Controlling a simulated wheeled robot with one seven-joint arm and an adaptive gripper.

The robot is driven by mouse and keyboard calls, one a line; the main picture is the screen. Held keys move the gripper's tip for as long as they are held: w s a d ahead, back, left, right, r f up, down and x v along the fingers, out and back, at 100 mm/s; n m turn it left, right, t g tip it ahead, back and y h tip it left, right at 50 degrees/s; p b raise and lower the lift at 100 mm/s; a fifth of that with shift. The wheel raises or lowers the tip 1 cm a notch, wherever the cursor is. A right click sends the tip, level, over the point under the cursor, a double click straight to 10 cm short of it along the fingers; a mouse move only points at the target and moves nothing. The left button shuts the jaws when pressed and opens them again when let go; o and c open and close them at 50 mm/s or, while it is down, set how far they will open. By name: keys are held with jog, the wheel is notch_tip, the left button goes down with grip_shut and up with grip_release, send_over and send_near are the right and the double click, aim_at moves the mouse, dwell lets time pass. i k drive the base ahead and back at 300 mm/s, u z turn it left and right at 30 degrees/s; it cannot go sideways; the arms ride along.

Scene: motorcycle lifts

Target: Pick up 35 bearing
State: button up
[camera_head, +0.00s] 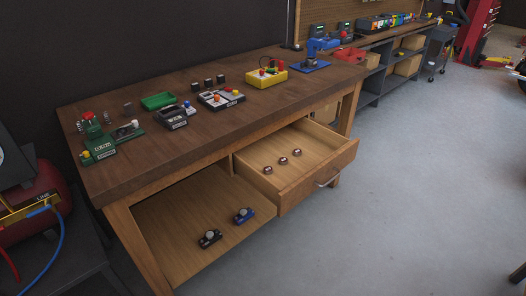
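Three small reddish-brown round pieces lie in a row in the open drawer (318,176): a left one (268,170), a middle one (283,160) and a right one (297,152). Three small dark cylinders (208,83) stand in a row on the wooden workbench (165,138), behind a grey-and-white box with buttons (221,99). Any of these may be bearings, but no number 35 is readable on them. My gripper is not in view.
A green tray (158,101), a green device (98,146) and a yellow box (266,77) are on the bench. Two small devices (210,238) (243,215) sit on the lower shelf. The drawer juts out at front right. Grey floor (400,190) is clear at right. A red tank (40,205) stands left.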

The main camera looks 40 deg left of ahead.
aim_at(283, 160)
jog(key=u, duration=1.55)
